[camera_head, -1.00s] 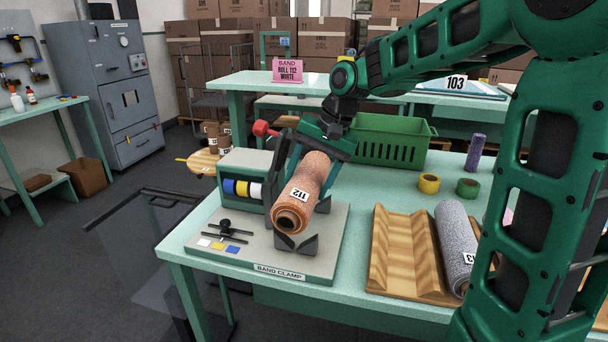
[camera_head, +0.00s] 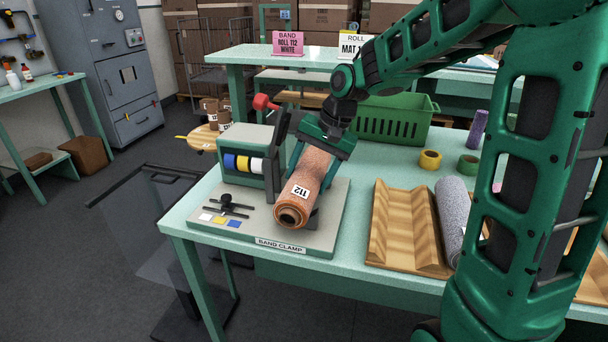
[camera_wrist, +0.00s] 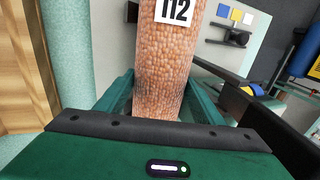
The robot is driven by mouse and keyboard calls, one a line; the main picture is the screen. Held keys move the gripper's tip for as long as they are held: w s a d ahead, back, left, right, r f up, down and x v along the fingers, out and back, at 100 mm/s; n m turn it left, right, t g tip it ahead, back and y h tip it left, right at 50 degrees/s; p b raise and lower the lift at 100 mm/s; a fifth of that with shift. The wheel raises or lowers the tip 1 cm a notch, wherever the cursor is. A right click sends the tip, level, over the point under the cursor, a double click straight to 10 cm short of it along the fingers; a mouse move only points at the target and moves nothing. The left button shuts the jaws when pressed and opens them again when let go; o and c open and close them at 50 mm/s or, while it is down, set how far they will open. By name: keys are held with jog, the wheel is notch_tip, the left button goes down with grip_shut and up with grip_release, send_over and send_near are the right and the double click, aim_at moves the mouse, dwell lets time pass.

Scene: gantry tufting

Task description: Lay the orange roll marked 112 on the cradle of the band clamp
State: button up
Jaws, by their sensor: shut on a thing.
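The orange roll (camera_head: 306,186) carries a white label reading 112 and lies tilted over the band clamp. It also fills the middle of the wrist view (camera_wrist: 165,62). My gripper (camera_head: 318,146) is shut around the roll's far end; its green jaws show on both sides in the wrist view (camera_wrist: 158,98). The band clamp (camera_head: 322,234) is a grey base with a reel box of blue, yellow and white bands. Its dark cradle (camera_head: 312,220) is mostly hidden under the roll's near end. I cannot tell whether the roll touches it.
A wooden rack (camera_head: 396,236) with a grey roll (camera_head: 451,212) stands to the right. A green basket (camera_head: 394,120), yellow tape (camera_head: 430,160), green tape (camera_head: 468,165) and a purple roll (camera_head: 477,128) are behind.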

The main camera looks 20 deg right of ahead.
jog(key=o, duration=1.3)
jog(key=shift+r, duration=0.15)
jog(key=v, duration=1)
jog(key=shift+d+r, duration=0.1)
jog(key=shift+r, duration=0.1)
